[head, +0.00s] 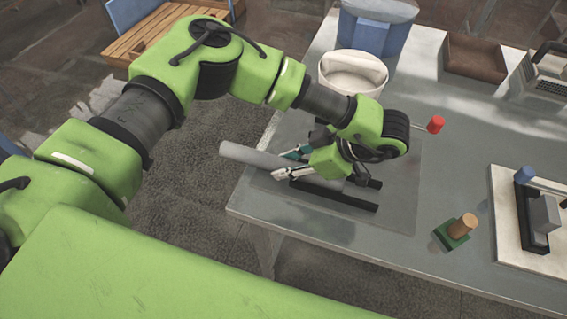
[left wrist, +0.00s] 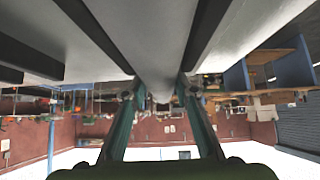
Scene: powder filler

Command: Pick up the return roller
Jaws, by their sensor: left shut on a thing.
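The return roller (head: 248,156) is a long grey cylinder at the front left edge of the table, with its left end sticking out past the edge. My left gripper (head: 286,164) is shut on it, reaching in from the right. The gripper and wrist hide the roller's right part. In the left wrist view, the grey roller (left wrist: 157,62) runs away from the two teal fingers (left wrist: 160,97) at its near end. I cannot tell whether the roller touches the black rails. My right gripper is not in view.
Black rails (head: 334,196) lie beside the roller on a grey mat. A white bucket (head: 352,72), blue bin (head: 378,28) and brown tray (head: 474,57) stand behind. A green block with an orange-brown cylinder (head: 463,226) stands right. The table (head: 400,236) is clear in front.

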